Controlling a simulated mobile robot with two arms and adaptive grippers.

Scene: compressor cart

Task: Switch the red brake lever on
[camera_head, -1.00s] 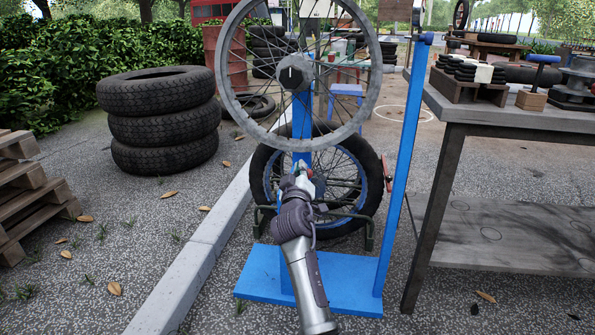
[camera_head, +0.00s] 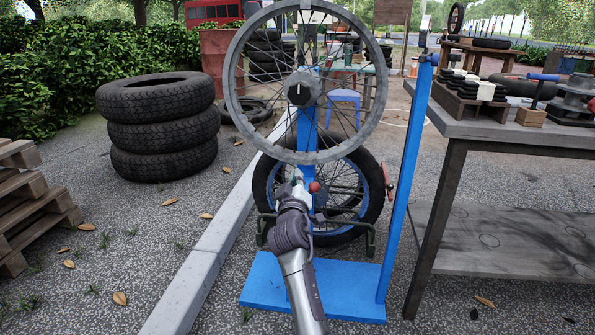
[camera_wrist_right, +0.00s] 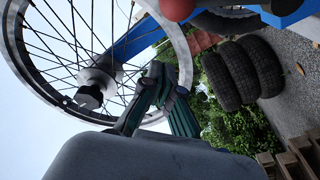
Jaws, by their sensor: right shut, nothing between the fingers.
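A red ball knob (camera_head: 314,187), which looks like the end of the brake lever, shows on the central post of the blue wheel stand (camera_head: 350,300), below the bare spoked wheel (camera_head: 300,158). My right gripper (camera_head: 297,178) is shut and empty, just left of the knob. In the right wrist view the knob (camera_wrist_right: 178,8) is cut by the top edge, and the closed fingertips (camera_wrist_right: 160,75) lie below it, in front of the wheel rim. I cannot tell whether they touch the knob. The lever's arm is mostly hidden. My left gripper is not in view.
A tyred wheel (camera_head: 368,208) stands behind the post. A blue upright (camera_head: 408,185) with a red handle (camera_head: 388,180) is to the right, beside a workbench (camera_head: 445,190). Stacked tyres (camera_head: 160,135) and a pallet (camera_head: 30,205) stand left. Open paving lies between.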

